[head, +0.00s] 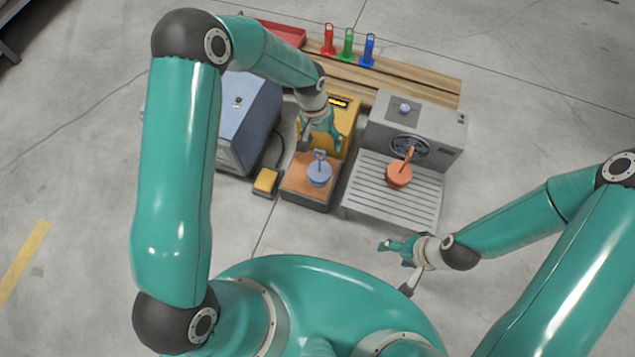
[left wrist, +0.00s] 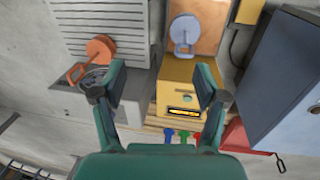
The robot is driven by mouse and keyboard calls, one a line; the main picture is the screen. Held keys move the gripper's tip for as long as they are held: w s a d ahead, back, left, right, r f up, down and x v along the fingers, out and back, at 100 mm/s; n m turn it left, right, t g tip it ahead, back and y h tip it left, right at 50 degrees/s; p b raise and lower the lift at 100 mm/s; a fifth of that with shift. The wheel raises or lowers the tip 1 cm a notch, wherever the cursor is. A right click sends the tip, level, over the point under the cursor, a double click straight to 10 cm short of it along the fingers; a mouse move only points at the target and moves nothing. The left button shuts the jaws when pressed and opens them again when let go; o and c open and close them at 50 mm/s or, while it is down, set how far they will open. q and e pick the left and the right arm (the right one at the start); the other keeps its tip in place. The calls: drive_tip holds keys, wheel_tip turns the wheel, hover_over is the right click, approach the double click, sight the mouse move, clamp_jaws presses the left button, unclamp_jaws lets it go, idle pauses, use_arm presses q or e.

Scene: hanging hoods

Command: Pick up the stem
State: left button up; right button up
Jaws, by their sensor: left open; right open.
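No part is labelled as the stem. My right gripper (head: 395,268) is open and empty in front of the tray.
A yellow box (head: 345,112) stands behind the pad. A grey machine with a round dial (head: 440,125) stands behind the tray. Red (head: 328,42), green (head: 347,47) and blue (head: 368,52) upright pieces stand on wooden planks (head: 420,85). A blue-grey cabinet (head: 245,110) is at left.

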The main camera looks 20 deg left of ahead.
use_arm(q)
drive_tip(key=y+b, duration=0.2)
drive_tip(key=b, duration=0.3)
hover_over(320, 150)
drive_tip(key=f, duration=0.2)
wheel_tip(320, 150, down, 11)
drive_tip(key=b, duration=0.3)
drive_tip(key=shift+s+a, duration=0.1)
drive_tip(key=shift+a, duration=0.05)
wheel_tip(320, 150, down, 5)
drive_tip(key=b, duration=0.3)
drive_tip(key=shift+f, duration=0.1)
use_arm(e)
wheel_tip(320, 150, down, 13)
drive_tip(key=shift+f, duration=0.2)
use_arm(q)
clamp_jaws()
